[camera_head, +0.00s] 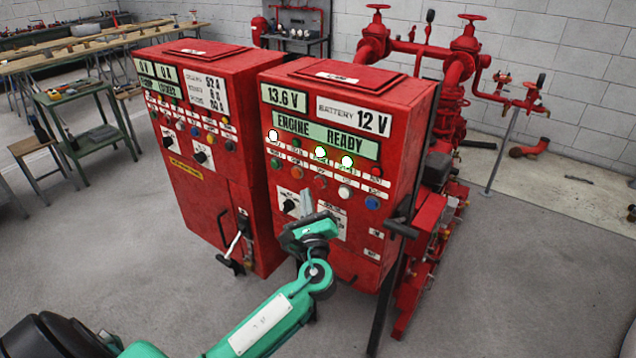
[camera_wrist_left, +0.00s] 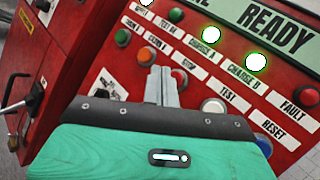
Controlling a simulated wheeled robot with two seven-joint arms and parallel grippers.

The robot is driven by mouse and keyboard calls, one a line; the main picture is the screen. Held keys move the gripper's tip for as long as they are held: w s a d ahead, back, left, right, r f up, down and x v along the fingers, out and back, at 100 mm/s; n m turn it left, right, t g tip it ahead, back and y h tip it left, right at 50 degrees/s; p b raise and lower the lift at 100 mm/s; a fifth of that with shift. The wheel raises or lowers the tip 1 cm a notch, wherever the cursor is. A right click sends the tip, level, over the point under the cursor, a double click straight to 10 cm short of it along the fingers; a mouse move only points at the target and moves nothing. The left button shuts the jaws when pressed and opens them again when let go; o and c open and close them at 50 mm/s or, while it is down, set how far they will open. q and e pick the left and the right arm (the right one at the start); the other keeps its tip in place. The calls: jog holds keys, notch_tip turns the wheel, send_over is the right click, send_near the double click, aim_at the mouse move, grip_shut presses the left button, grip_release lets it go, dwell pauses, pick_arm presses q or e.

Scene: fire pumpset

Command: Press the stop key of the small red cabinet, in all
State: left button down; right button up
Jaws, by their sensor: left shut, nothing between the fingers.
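The red cabinet on the right (camera_head: 282,240) has a green display reading ENGINE READY, with rows of lamps and buttons below. Its red stop button (camera_wrist_left: 180,77) sits under a STOP label in the left wrist view, partly behind my fingers. It also shows in the head view (camera_head: 320,182). My left gripper (camera_head: 318,218) is in front of the panel's lower part. In the wrist view its closed fingers (camera_wrist_left: 163,76) reach up just left of the stop button, holding nothing. I cannot tell whether they touch the panel. My right gripper is out of view.
Another red cabinet (camera_head: 190,215) stands close on the left. An orange button (camera_wrist_left: 147,55) and a white button (camera_wrist_left: 213,106) flank the stop button. A black rotary switch (camera_head: 290,205) sits below the buttons. Red pump piping (camera_head: 455,75) stands behind right. Grey floor lies clear in front.

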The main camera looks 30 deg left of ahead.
pick_arm(q)
jog(key=shift+s+a, duration=0.1)
jog(key=shift+s, duration=1.45)
